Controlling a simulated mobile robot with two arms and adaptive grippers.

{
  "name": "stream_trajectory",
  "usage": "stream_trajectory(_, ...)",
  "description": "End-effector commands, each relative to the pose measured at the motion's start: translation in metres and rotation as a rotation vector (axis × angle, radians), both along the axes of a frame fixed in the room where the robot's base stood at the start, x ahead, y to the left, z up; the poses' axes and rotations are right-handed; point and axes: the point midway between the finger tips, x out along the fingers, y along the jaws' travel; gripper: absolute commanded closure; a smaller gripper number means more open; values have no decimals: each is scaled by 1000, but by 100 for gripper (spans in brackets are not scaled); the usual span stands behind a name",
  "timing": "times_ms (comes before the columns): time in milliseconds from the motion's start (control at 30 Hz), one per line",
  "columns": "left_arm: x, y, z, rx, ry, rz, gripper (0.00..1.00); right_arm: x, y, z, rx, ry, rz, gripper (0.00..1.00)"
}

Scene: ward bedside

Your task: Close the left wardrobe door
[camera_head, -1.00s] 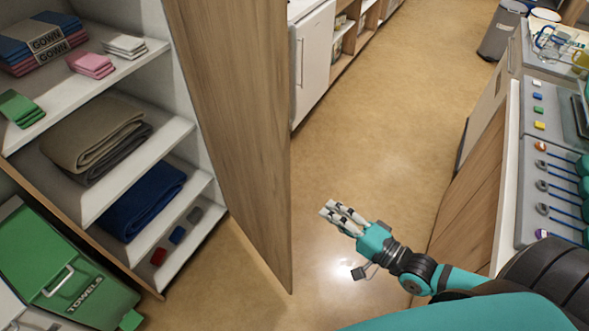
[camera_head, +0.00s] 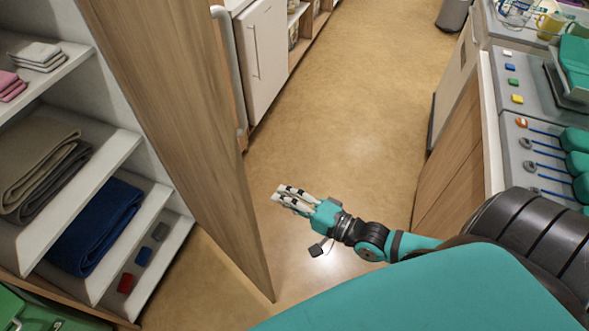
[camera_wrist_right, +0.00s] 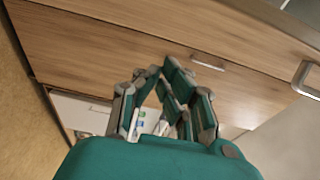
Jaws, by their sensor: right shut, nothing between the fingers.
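The wooden wardrobe door (camera_head: 185,120) stands open in the head view, swung out from the shelves on its left. A long grey handle (camera_head: 229,65) shows along its far side. My right gripper (camera_head: 278,197) is to the right of the door, apart from it, above the floor. Its fingers are shut and empty. In the right wrist view the gripper (camera_wrist_right: 168,92) points toward wooden fronts with metal handles. My left gripper is in neither view.
The open wardrobe shelves (camera_head: 125,145) hold folded cloths, a blue towel (camera_head: 97,225) and small coloured blocks. A counter (camera_head: 510,150) with trays and instruments stands at the right. A white cabinet (camera_head: 262,55) is at the back. The floor (camera_head: 345,110) between is clear.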

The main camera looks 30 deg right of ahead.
Motion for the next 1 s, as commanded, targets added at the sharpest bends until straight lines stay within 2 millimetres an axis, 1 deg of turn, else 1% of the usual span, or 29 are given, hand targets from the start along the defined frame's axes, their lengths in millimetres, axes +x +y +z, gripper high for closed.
stream_trajectory(33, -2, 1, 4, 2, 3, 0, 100, 12, 6, 3, 3, -5, -2, 100)
stream_trajectory(100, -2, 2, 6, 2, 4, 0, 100, 26, 13, 4, 3, -5, -1, 100)
stream_trajectory(200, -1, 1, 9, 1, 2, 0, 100, 43, 23, 3, 1, -4, -1, 100)
stream_trajectory(233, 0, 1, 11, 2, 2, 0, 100, 46, 27, 3, 1, -3, 0, 100)
stream_trajectory(267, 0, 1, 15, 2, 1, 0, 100, 41, 33, 4, 6, 2, 0, 100)
stream_trajectory(333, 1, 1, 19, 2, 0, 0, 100, 37, 43, 3, 4, 2, 0, 100)
stream_trajectory(500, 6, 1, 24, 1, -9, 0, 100, 33, 58, 1, 1, 2, -1, 100)
stream_trajectory(633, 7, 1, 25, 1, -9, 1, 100, 32, 62, 0, -1, 0, 0, 100)
stream_trajectory(1000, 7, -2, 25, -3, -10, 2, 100, 32, 63, 0, 0, 0, -2, 100)
